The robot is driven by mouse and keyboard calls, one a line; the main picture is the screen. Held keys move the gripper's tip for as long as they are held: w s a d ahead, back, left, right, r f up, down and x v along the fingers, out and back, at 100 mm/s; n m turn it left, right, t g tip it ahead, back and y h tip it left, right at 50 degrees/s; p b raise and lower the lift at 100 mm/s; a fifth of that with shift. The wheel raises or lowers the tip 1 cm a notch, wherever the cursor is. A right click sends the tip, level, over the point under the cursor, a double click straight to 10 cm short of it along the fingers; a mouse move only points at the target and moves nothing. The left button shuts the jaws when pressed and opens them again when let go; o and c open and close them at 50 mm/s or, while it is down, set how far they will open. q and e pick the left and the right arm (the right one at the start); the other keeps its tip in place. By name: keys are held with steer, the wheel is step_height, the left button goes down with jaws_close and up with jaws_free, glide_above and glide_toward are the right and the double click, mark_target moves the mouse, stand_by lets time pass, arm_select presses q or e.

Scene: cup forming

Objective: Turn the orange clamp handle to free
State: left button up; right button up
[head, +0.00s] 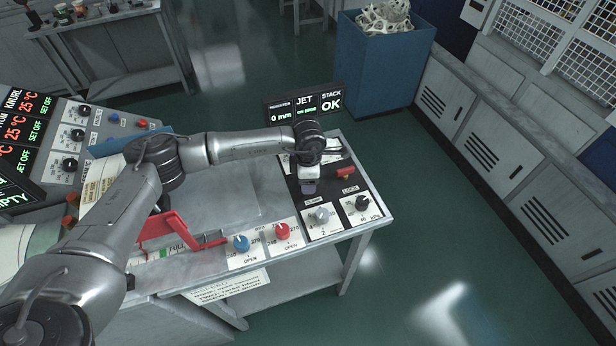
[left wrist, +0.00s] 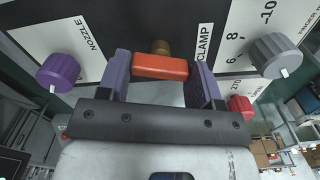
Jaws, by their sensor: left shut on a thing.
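In the left wrist view the orange clamp handle (left wrist: 160,67) is a short bar on a brass-coloured stem, beside the label CLAMP. It lies crosswise between the two purple fingers of my left gripper (left wrist: 161,80), one at each end. The gripper is shut on it. In the head view my left gripper (head: 309,186) points down over the dark control panel (head: 333,188), and it and the wrist hide the clamp handle. My right gripper is not in view.
A purple knob (left wrist: 58,72) by the label NOZZLE and a grey knob (left wrist: 278,55) flank the clamp. A red bar handle (head: 346,173), a black knob (head: 362,203), a red knob (head: 282,231) and a blue knob (head: 241,243) are nearby. A display (head: 305,104) stands behind.

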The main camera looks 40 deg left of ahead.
arm_select(q)
steer(key=n, duration=0.2)
steer(key=shift+r+n, duration=0.1)
steer(key=shift+n, duration=0.5)
steer(key=o, duration=0.8)
steer(key=shift+o, duration=0.6)
step_height(320, 180, up, 14)
stand_by(0.4)
